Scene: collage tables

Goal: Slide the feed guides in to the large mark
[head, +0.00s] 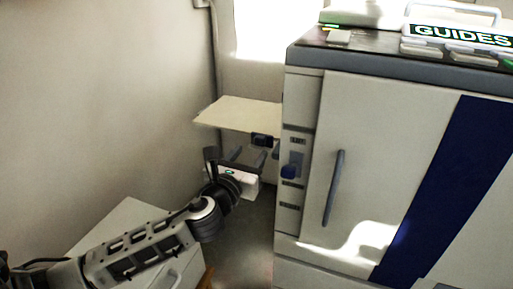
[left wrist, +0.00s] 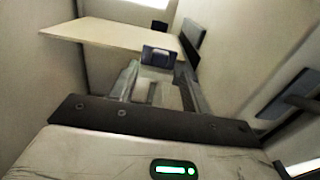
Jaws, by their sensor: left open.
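The cream feed table (head: 238,114) juts out from the left side of the large machine, and it also shows in the left wrist view (left wrist: 110,35). A small dark block (head: 262,140), seemingly a feed guide grip, sits at its near edge; in the left wrist view this block (left wrist: 160,57) is just beyond my fingertips. A taller dark plate (left wrist: 190,38) stands at the table's machine side. My left gripper (head: 249,155) is open, its fingers pointing at the block, with no clear contact. I cannot make out the large mark. My right gripper is out of view.
A "GUIDES" sign (head: 462,35) stands on top. A white cabinet (head: 118,222) is at lower left, beneath my arm. A wall closes the left side.

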